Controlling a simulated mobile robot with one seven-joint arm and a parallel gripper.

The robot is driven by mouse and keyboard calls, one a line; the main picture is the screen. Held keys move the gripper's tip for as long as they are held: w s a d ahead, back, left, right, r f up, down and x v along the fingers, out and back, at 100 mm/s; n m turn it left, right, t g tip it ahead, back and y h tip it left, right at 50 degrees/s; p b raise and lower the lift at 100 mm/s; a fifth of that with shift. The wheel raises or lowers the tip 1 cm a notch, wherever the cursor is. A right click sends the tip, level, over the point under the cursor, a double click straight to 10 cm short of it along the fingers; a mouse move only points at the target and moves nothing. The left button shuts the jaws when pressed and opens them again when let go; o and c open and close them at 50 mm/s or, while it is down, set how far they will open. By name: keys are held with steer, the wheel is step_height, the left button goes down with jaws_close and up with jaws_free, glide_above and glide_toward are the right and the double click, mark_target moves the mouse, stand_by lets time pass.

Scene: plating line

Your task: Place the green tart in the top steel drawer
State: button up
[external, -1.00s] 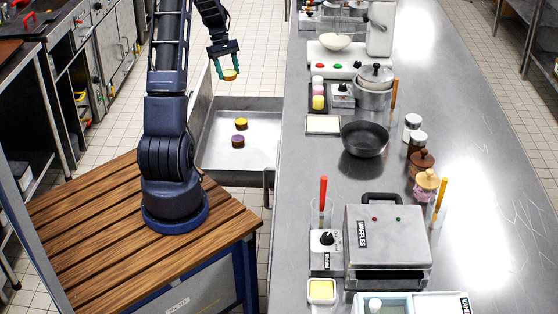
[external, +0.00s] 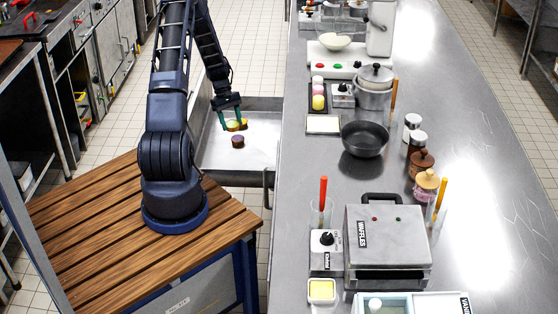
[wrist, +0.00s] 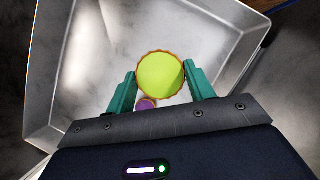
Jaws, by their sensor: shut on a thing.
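The green tart (wrist: 161,75), round with a crimped brown crust, is between the teal fingers of my gripper (wrist: 160,84) in the wrist view. In the external view my gripper (external: 232,122) is shut on it, low over the open steel drawer (external: 262,152). The drawer's metal floor and walls also show in the wrist view (wrist: 75,60). I cannot tell whether the tart touches the drawer floor. A purple tart (external: 238,141) sits in the drawer, nearer the external camera; it shows partly in the wrist view (wrist: 146,104).
The steel counter (external: 300,190) runs along the drawer's right side. On it are a black pan (external: 364,139), a tray of coloured items (external: 318,103) and a waffle maker (external: 386,245). The drawer's right part is bare.

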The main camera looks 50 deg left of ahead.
mark_target(235, 162)
step_height(235, 162, down, 16)
stand_by(0.6)
steer(key=o, duration=0.7)
steer(key=shift+f, duration=0.1)
steer(key=v, duration=1.2)
